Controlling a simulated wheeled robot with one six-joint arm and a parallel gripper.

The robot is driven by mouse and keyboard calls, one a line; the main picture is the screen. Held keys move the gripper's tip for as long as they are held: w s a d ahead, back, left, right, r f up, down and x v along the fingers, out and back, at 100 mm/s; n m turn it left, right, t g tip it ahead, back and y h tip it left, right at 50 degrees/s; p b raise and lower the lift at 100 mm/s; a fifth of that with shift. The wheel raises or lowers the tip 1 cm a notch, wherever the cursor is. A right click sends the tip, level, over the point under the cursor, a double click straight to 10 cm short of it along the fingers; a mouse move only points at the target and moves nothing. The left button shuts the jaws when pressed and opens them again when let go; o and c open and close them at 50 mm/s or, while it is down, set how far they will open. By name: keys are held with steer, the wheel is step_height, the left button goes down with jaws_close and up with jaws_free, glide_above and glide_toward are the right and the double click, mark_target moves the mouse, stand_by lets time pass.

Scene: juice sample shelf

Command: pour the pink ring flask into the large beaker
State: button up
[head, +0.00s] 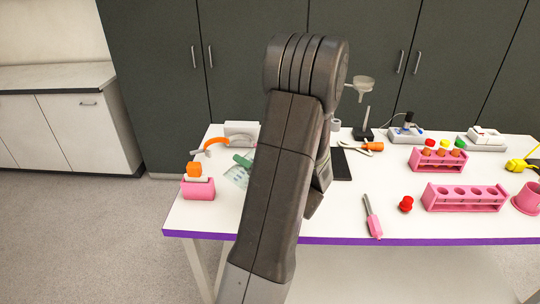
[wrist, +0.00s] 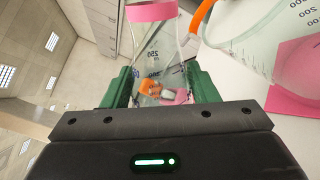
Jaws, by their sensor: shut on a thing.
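The clear flask with a pink ring (wrist: 154,44) is between the green fingers of my gripper (wrist: 162,84) in the wrist view, which is shut on it. The room looks rolled in that view, with the ceiling at left, so the flask is tilted well over. A large clear graduated vessel, apparently the large beaker (wrist: 262,45), is close at the right of the wrist view. In the head view my arm hides most of this; a clear piece of glassware (head: 236,177) and a green finger show at its left edge. I cannot tell whether liquid is flowing.
A pink block with an orange top (head: 198,188) stands at the table's left. A pink-handled tool (head: 372,218), a red cap (head: 406,204) and pink tube racks (head: 464,203) lie to the right. A funnel stand (head: 364,132) is behind. Bare white table lies at front centre.

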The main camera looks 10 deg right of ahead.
mark_target(251, 156)
steer(key=shift+s+a+f+m+p, duration=0.1)
steer(key=shift+a+m+p, duration=0.05)
steer(key=shift+m+p, duration=0.3)
stand_by(0.5)
steer(key=shift+r+m+p, duration=0.6)
steer(key=shift+m+p, duration=0.35)
steer(key=shift+p, duration=0.05)
stand_by(0.3)
steer(key=shift+w+d+r+m+p, duration=0.15)
steer(key=shift+d+r+m+p, duration=0.25)
steer(key=shift+p, duration=0.6)
steer(key=shift+w+d+r+m+p, duration=0.1)
steer(key=shift+w+r+m+p, duration=0.1)
steer(key=shift+m+p, duration=0.55)
steer(key=shift+r+m+p, duration=0.5)
steer(key=shift+m+p, duration=0.05)
steer(key=shift+p, duration=0.25)
stand_by(2.2)
steer(key=shift+d+m, duration=0.1)
steer(key=shift+m, duration=0.2)
stand_by(0.7)
